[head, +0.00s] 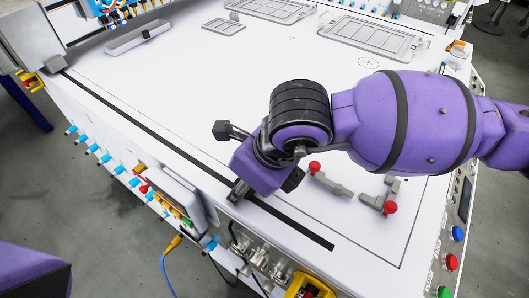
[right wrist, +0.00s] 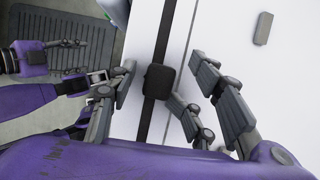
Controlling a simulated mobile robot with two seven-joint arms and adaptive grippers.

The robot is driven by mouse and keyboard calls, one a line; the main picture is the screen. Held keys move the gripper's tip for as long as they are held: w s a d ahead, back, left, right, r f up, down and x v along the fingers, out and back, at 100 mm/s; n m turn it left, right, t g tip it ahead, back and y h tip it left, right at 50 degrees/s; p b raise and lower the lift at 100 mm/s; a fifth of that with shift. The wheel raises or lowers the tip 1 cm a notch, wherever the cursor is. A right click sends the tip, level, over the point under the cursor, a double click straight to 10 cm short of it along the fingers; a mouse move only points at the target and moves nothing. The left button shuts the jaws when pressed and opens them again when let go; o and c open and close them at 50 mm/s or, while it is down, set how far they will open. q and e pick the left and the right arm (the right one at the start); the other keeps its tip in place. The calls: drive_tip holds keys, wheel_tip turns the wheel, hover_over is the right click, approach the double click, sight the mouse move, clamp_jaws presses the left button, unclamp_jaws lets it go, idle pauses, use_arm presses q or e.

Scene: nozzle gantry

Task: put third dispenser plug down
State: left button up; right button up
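My right gripper (head: 238,192) points down at the table's front edge, over the black strip. In the right wrist view, its fingers (right wrist: 160,85) stand apart. A grey plug with a red cap (head: 330,182) lies on the table right of the gripper. Another red-capped grey piece (head: 380,204) lies farther right. Purple and grey parts that look like my left gripper (right wrist: 68,44) show at the left of the right wrist view; its opening is unclear.
The white table (head: 200,85) is mostly clear behind the arm. A shallow grey tray (head: 125,42) and grey frames (head: 370,38) lie at the back. Blue fittings (head: 92,148) line the front side, and nozzles (head: 262,257) sit below the front edge.

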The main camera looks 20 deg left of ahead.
drive_tip(key=shift+s+d, duration=0.1)
drive_tip(key=shift+r, duration=0.15)
drive_tip(key=p+v, duration=0.1)
drive_tip(key=v, duration=1.2)
drive_tip(key=shift+a, duration=0.2)
drive_tip(key=shift+r, duration=0.1)
